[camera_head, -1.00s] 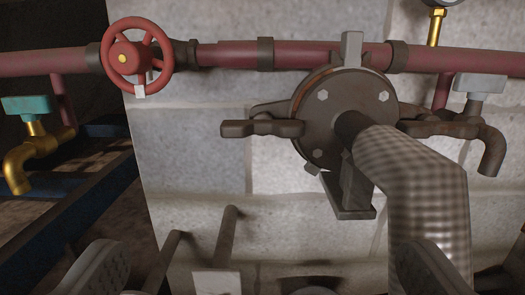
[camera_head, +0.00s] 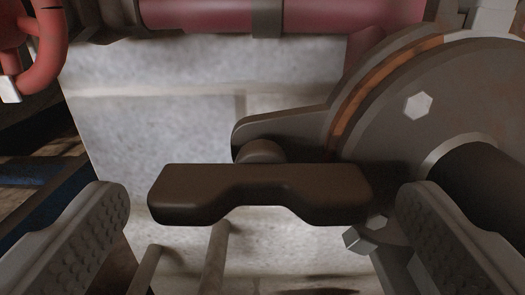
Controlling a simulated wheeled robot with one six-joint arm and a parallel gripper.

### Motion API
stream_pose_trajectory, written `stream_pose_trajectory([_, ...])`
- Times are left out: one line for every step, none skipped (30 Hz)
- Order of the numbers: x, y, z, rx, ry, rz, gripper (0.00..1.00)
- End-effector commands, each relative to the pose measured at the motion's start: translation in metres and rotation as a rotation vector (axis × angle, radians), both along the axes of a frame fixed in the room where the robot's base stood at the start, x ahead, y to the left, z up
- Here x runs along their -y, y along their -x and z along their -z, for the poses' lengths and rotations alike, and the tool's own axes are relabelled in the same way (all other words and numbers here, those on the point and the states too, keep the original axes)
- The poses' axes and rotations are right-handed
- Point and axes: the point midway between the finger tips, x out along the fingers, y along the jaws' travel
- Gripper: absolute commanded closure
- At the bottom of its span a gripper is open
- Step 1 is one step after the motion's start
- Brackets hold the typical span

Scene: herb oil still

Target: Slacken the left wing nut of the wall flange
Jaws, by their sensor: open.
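The left wing nut (camera_head: 262,192) is a dark brown two-winged bar. It lies roughly level across the middle of the view, in front of the left lug of the wall flange (camera_head: 400,85). The flange is a dark round plate with pale hex bolts and an orange-brown seam along its rim, cut off at the right. My gripper (camera_head: 262,215) is open, with one ridged finger at lower left and one at lower right. The wing nut appears between the fingers, near their tips. I cannot tell whether either finger touches it.
A red pipe (camera_head: 200,14) with a dark collar runs along the top. Part of a red handwheel (camera_head: 48,50) shows at upper left. A dark pipe (camera_head: 485,190) leaves the flange at right. Grey rods (camera_head: 215,258) stand below the nut, before the pale block wall.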

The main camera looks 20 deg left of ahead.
Motion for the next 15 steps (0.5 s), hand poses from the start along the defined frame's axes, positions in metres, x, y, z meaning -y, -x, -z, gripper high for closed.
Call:
stream_pose_trajectory([-0.0019,-0.0041,0.0010,-0.001,0.000,-0.001,0.02])
stream_pose_trajectory([-0.0025,-0.0061,0.0008,-0.001,0.000,-0.001,0.02])
stream_pose_trajectory([-0.0033,-0.0084,0.0003,0.000,0.000,-0.001,0.02])
stream_pose_trajectory([-0.0038,-0.0096,0.0001,0.000,0.000,-0.001,0.02])
stream_pose_trajectory([-0.0041,-0.0106,0.0000,0.000,0.000,-0.001,0.02])
stream_pose_trajectory([-0.0043,-0.0114,0.0000,0.000,0.000,-0.001,0.02])
stream_pose_trajectory([-0.0045,-0.0119,0.0000,0.000,0.000,-0.001,0.02])
stream_pose_trajectory([-0.0046,-0.0121,-0.0001,0.000,0.000,-0.001,0.02])
stream_pose_trajectory([-0.0046,-0.0123,-0.0001,0.000,0.000,-0.001,0.02])
stream_pose_trajectory([-0.0046,-0.0122,0.0000,0.000,0.000,0.000,0.02])
stream_pose_trajectory([-0.0045,-0.0122,0.0000,0.000,0.000,0.000,0.02])
stream_pose_trajectory([-0.0045,-0.0121,0.0000,0.000,0.000,0.000,0.02])
stream_pose_trajectory([-0.0045,-0.0121,0.0000,0.000,0.000,0.000,0.02])
stream_pose_trajectory([-0.0045,-0.0121,0.0000,0.000,0.000,0.000,0.02])
stream_pose_trajectory([-0.0043,-0.0121,0.0000,0.000,0.000,0.000,0.08])
